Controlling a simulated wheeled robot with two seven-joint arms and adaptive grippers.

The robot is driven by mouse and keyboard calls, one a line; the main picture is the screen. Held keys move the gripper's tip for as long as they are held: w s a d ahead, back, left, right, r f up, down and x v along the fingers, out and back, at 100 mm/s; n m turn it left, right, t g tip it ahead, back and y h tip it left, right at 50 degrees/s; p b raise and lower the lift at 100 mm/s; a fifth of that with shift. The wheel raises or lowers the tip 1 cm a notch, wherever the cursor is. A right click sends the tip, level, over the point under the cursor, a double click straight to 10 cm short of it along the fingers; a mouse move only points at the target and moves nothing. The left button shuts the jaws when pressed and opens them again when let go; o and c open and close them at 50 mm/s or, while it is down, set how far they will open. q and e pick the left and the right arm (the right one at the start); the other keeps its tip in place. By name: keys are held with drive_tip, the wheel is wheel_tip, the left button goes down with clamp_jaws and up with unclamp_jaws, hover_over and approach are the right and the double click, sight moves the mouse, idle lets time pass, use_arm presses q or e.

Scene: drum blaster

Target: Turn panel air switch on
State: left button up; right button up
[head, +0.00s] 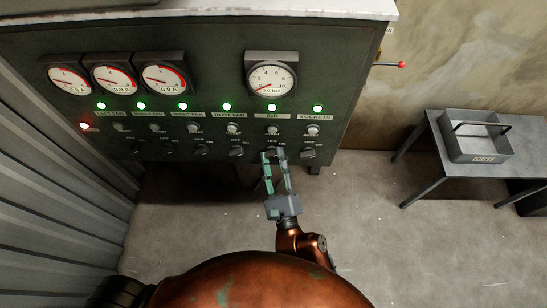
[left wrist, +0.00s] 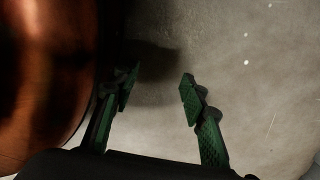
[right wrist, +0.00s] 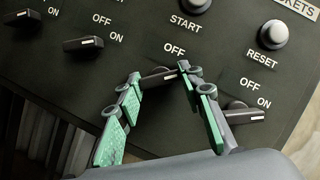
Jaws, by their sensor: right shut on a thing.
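The dark control panel (head: 215,75) stands in front of me, with a row of black rotary switches along its lower part. The air switch (right wrist: 160,78) is a small black knob under an OFF label, in the column marked AIR. My right gripper (head: 273,155) is at this knob. In the right wrist view, its green-padded fingers (right wrist: 159,80) stand on either side of the knob and partly hide it, so its exact pointing is unclear. The green lamp (head: 272,108) above AIR is lit. My left gripper (left wrist: 158,90) is open and empty above the floor.
Neighbouring switches stand close on both sides, the left one (right wrist: 88,44) and the sockets one (right wrist: 245,115). Push buttons (right wrist: 273,34) sit above. A table (head: 440,150) with a grey tray (head: 480,153) stands right; floor between is clear.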

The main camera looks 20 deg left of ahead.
sight(271, 132)
use_arm(q)
drive_tip(key=w, duration=0.1)
drive_tip(key=w+r+b, duration=0.1)
drive_tip(key=w, duration=0.1)
drive_tip(key=w+r, duration=0.1)
drive_tip(key=shift+w+d, duration=0.15)
drive_tip(key=shift+w, duration=0.1)
use_arm(e)
drive_tip(key=shift+m+t+h, duration=0.4)
drive_tip(key=shift+m+h, duration=0.1)
drive_tip(key=shift+m, duration=0.7)
drive_tip(key=o, duration=1.2)
drive_tip(key=shift+c, duration=0.2)
drive_tip(key=shift+r, duration=0.1)
wheel_tip(271, 132, up, 10)
drive_tip(key=shift+f, duration=0.1)
